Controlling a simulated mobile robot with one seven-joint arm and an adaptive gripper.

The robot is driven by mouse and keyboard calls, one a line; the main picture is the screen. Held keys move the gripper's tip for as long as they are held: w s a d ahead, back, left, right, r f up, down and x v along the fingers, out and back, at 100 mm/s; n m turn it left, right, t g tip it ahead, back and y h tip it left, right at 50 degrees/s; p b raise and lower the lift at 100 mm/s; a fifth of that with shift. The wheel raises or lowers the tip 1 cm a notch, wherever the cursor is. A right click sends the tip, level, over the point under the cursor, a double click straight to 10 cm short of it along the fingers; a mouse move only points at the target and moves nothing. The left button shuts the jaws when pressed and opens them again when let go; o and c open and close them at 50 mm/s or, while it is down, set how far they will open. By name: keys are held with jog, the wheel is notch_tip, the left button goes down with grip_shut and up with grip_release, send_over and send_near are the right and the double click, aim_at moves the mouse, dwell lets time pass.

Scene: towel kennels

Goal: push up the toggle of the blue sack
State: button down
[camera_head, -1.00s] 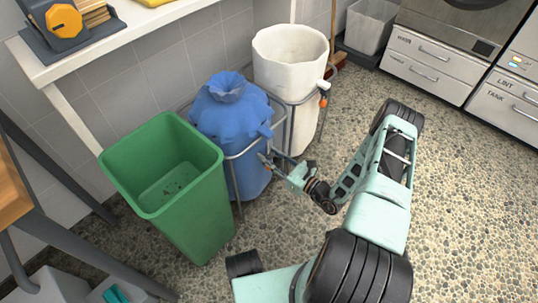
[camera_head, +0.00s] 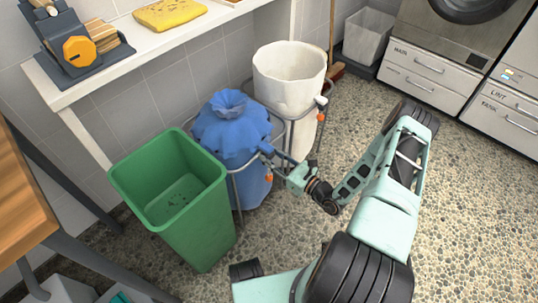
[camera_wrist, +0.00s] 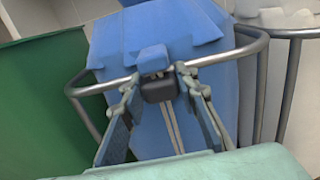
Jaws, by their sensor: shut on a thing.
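The blue sack (camera_head: 228,130) stands in a metal-rail stand between the green bin and the white sack, its top gathered into a bunched neck. In the wrist view its blue cloth (camera_wrist: 190,115) fills the middle. The toggle (camera_wrist: 158,89), a small dark block, sits on two pale cords hanging down the sack's front, just under a blue tab (camera_wrist: 152,58). My gripper (camera_wrist: 158,80) is shut on the toggle, one finger at each side. In the head view my gripper (camera_head: 270,156) is at the sack's front right by the rail. An orange piece (camera_head: 269,178) shows just below it.
A green bin (camera_head: 165,215) stands close on the left, and a white sack (camera_head: 288,85) in its own stand is behind right. A metal rail (camera_wrist: 270,50) crosses near my fingers.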

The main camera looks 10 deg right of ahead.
jog(key=c, duration=1.5)
grip_release()
jog(key=v, duration=1.2)
